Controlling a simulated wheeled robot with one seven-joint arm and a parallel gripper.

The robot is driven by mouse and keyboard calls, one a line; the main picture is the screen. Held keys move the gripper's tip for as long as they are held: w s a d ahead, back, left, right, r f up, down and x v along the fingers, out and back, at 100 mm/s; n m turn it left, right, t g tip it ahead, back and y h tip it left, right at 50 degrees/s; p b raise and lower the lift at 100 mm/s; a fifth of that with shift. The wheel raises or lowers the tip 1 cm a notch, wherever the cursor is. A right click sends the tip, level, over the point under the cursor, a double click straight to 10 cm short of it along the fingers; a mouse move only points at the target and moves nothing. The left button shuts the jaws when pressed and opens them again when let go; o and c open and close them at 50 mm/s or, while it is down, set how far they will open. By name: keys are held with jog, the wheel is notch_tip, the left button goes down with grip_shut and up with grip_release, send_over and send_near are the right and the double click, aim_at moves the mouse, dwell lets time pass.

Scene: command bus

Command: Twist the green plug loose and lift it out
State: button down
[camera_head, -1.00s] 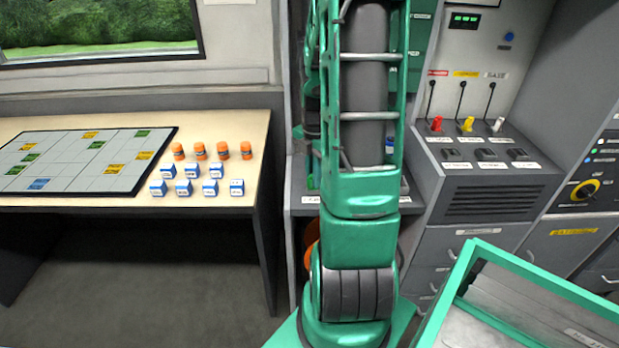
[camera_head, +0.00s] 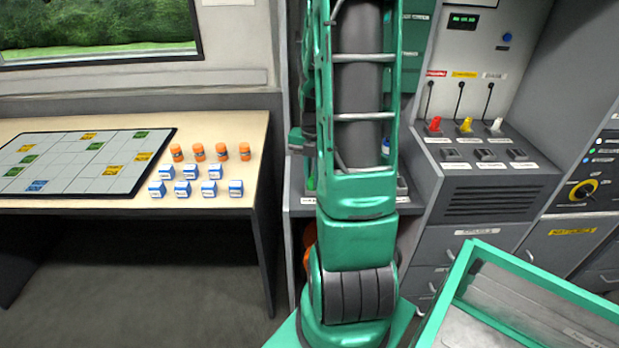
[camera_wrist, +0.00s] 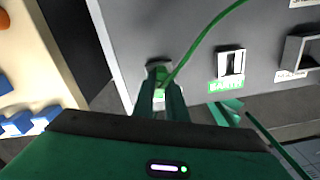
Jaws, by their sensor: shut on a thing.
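In the wrist view my gripper (camera_wrist: 160,95) is shut on the green plug (camera_wrist: 159,91), whose body shows between the fingertips. A grey piece surrounds or lies just beyond the plug's far end. A green cable (camera_wrist: 205,42) runs from the plug up and to the right. I cannot tell whether the plug is seated or clear of a socket. A white-framed fitting (camera_wrist: 231,64) with a green label (camera_wrist: 226,86) is to its right on the grey panel (camera_wrist: 200,60). In the head view my arm hides the plug and most of my gripper.
A wooden table (camera_head: 228,128) on the left holds a board (camera_head: 80,165), orange-capped jars (camera_head: 221,152) and blue-white blocks (camera_head: 208,188). On the right, a grey console (camera_head: 490,185) carries red, yellow and white plugs (camera_head: 465,125). A green-rimmed tray (camera_head: 455,275) is at front right.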

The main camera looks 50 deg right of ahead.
jog(key=n, duration=0.2)
jog(key=shift+n, duration=0.3)
jog(key=c, duration=1.7)
grip_release()
jog(key=shift+r, duration=0.15)
notch_tip(320, 180, up, 10)
jog(key=shift+r, duration=0.25)
